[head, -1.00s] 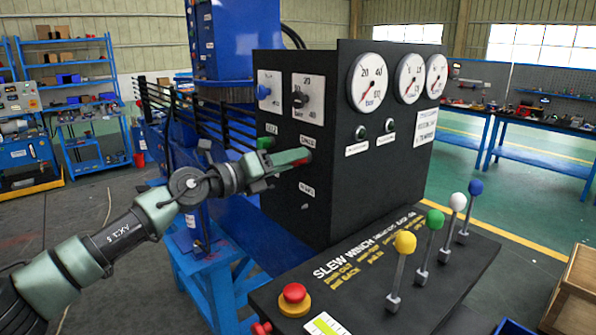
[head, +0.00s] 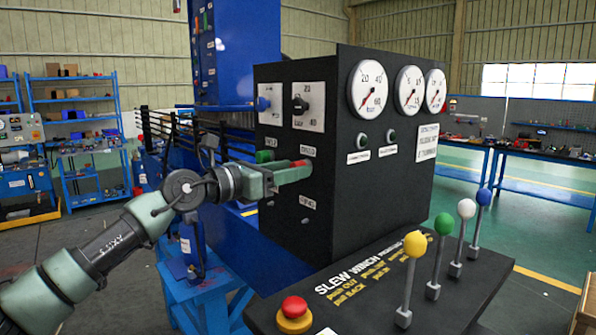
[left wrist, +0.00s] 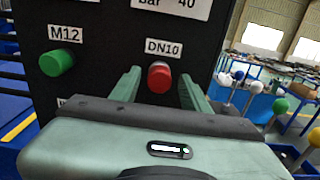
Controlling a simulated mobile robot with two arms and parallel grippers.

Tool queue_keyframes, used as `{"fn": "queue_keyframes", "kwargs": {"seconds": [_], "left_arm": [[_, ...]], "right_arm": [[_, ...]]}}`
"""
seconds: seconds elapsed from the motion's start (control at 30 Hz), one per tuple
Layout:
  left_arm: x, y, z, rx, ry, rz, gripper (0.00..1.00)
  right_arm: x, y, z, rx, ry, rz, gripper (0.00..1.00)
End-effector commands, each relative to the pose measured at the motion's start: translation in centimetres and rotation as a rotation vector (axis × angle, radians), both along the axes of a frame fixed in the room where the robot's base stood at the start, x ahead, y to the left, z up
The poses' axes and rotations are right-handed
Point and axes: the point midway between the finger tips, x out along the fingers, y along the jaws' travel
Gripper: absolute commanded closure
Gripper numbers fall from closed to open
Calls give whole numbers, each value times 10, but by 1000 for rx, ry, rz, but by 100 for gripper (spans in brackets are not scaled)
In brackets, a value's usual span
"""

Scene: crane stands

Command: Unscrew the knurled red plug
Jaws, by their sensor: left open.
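The red plug (left wrist: 159,77) sticks out of the black panel under the DN10 label in the left wrist view. Its end also shows in the head view (head: 298,163), partly hidden by a finger. My left gripper (left wrist: 160,88) is open, with one finger on each side of the red plug. A gap shows between the plug and each finger; I cannot tell how deep the fingers reach. In the head view the left gripper (head: 290,172) points at the panel's side face. The right gripper is not in view.
A green plug (left wrist: 57,63) under the M12 label sits left of the red one. A red mushroom button (head: 294,308) and several upright levers (head: 408,275) stand on the console.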

Motion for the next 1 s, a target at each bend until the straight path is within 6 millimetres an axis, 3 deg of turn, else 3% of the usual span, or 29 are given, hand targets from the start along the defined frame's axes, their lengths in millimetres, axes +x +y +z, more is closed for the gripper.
{"fn": "queue_keyframes", "kwargs": {"seconds": [0.13,0.3,0.87,1.0], "left_arm": [[0,0,0,-1,2,0,57],[0,0,0,-1,2,0,100],[-2,2,-1,-2,2,-1,100],[-2,2,2,-27,39,-1,100]], "right_arm": [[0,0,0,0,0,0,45],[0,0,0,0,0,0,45],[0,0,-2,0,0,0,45],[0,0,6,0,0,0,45]]}}
